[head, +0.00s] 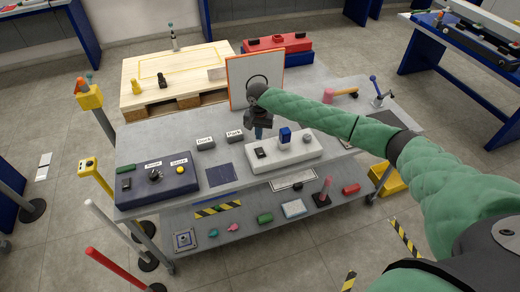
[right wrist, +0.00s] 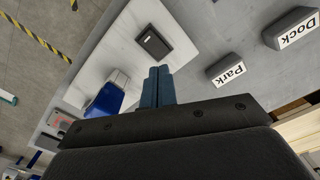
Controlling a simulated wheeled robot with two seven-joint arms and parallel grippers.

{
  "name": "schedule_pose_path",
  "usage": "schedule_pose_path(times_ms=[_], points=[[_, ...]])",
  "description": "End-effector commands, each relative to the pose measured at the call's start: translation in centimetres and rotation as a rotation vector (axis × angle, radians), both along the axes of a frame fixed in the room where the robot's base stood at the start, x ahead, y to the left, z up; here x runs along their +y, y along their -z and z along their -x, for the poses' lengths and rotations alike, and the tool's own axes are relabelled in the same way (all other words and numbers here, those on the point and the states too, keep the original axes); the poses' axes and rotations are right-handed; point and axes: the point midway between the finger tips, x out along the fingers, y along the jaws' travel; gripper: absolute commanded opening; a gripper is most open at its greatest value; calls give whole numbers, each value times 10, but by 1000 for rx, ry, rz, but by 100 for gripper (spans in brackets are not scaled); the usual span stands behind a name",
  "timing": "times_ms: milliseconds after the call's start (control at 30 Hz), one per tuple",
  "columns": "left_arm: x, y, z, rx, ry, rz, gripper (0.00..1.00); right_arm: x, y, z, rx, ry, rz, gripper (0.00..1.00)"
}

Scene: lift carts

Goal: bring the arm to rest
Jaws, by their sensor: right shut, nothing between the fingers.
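My right arm, in a green quilted sleeve, comes in from the right in the head view and reaches over the grey cart top (head: 222,152). My right gripper (head: 259,133) points down above the cart, behind the white panel (head: 312,152). Its two blue fingers are together and empty; they also show shut in the right wrist view (right wrist: 157,86). The white panel carries a black switch (right wrist: 152,42) and a blue part (right wrist: 106,100). I cannot tell the exact gap between fingertips and cart. My left gripper is not in view.
"Dock" (head: 204,143) and "Park" (head: 234,135) blocks stand left of the gripper. An orange-edged white board (head: 240,72) stands behind it. A dark blue button box (head: 157,186) sits at the cart's left. Posts (head: 109,224) flank that side. A wooden pallet (head: 208,60) lies behind.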

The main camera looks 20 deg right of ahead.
Motion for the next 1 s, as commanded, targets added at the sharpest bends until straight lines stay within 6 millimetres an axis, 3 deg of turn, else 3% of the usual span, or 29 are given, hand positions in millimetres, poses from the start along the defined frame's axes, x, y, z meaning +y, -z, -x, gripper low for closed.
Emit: schedule_pose_path(times_ms=[233,667,867,1000], points=[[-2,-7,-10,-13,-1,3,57,0,-5,0,0,0,0,0],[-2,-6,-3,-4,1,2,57,2,-4,1,0,-5,-2,0],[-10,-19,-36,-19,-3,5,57,33,14,27,-7,-94,-29,0],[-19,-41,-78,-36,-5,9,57,69,30,61,-25,-203,-67,0]])
